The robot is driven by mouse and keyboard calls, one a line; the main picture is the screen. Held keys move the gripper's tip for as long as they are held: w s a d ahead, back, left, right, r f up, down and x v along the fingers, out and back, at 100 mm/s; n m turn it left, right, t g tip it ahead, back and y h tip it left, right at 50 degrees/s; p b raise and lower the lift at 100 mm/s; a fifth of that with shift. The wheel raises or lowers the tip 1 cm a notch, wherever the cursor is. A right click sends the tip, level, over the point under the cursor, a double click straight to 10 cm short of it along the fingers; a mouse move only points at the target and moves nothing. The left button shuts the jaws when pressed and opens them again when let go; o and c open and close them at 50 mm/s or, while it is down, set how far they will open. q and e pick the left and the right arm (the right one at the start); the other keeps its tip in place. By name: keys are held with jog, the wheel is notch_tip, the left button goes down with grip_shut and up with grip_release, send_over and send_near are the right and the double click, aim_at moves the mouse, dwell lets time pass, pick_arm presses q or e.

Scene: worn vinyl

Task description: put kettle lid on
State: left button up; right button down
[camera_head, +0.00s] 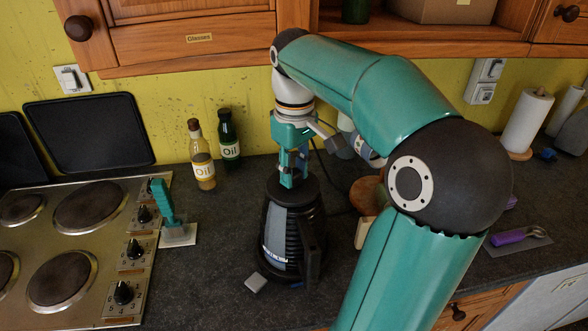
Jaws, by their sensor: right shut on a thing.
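The black kettle (283,238) stands upright on the dark worktop near the middle of the head view, with its handle at the right front. The dark kettle lid (291,189) is at the kettle's top opening. My right gripper (291,176) points straight down above the kettle and is shut on the lid. The fingers hide part of the lid, and I cannot tell whether it sits fully in the rim or just above it. My left gripper is not in view.
Two oil bottles (203,158) stand behind, to the left. A hob (68,230) and a teal-handled scraper (172,215) are at left. A small grey block (255,283) lies before the kettle. A paper roll (526,122) and purple-handled tool (515,236) are at right. Wooden cupboards (195,40) hang above.

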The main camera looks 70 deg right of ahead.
aim_at(295, 172)
jog(key=shift+f, duration=0.25)
jog(key=shift+r, duration=0.2)
jog(key=shift+r+p, duration=0.35)
jog(key=shift+p, duration=0.1)
jog(key=shift+r, duration=0.15)
dwell(1.5)
jog(key=shift+f+b, duration=0.45)
jog(key=shift+f, duration=0.45)
jog(key=c, duration=0.8)
grip_release()
jog(key=shift+r, duration=0.2)
notch_tip(295, 172, up, 12)
jog(key=shift+f, duration=0.2)
